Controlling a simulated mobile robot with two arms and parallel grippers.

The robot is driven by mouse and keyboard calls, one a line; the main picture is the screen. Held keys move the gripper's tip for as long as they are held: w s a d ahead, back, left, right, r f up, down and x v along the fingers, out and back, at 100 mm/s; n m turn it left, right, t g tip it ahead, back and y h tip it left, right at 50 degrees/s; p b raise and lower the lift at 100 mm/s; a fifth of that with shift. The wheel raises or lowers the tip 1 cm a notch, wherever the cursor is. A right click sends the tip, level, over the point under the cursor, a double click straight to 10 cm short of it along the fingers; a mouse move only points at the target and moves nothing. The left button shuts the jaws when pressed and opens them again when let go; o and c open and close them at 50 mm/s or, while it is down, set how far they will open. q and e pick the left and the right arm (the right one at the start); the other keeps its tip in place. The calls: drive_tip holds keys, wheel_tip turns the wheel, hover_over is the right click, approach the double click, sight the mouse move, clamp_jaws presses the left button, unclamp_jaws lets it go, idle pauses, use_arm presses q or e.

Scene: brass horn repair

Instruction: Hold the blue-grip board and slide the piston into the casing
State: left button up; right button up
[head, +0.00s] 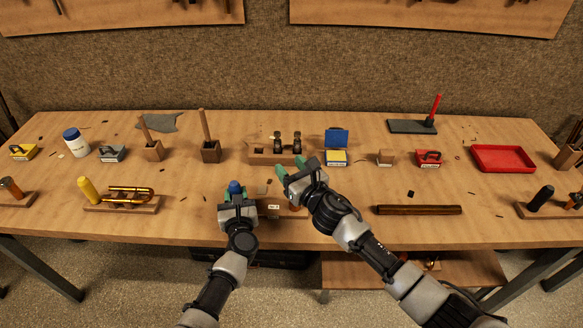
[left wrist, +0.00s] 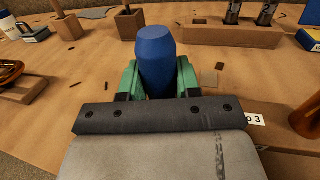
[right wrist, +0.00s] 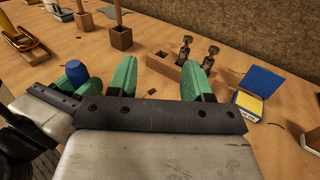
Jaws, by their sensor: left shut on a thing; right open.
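The blue grip (head: 235,186) stands upright between the fingers of my left gripper (head: 237,196), which is shut on it; it also shows in the left wrist view (left wrist: 156,58). Its board (head: 270,215), with a numbered label, lies to the right, mostly hidden by my grippers. A brown, upright tube-like part (left wrist: 307,120) at the left wrist view's right edge may be the casing; its opening is not visible. Two dark pistons (right wrist: 186,46) (right wrist: 211,57) stand in a wooden block (right wrist: 162,66). My right gripper (head: 296,169) is open and empty, in front of that block.
A blue-and-yellow box (head: 336,156) with a raised lid stands right of the block. A yellow-grip board with brass tubing (head: 128,195) lies left. A dark wooden bar (head: 418,210) and red tray (head: 503,158) lie right. Bare tabletop surrounds the block's front.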

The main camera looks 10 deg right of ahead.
drive_tip(key=shift+r, duration=0.15)
drive_tip(key=shift+s+d+r, duration=0.2)
drive_tip(key=shift+s+r, duration=0.1)
drive_tip(key=shift+r, duration=0.15)
drive_tip(key=v, duration=1.1)
drive_tip(key=shift+s, duration=0.2)
use_arm(q)
drive_tip(key=o, duration=1.1)
drive_tip(key=shift+o, duration=0.2)
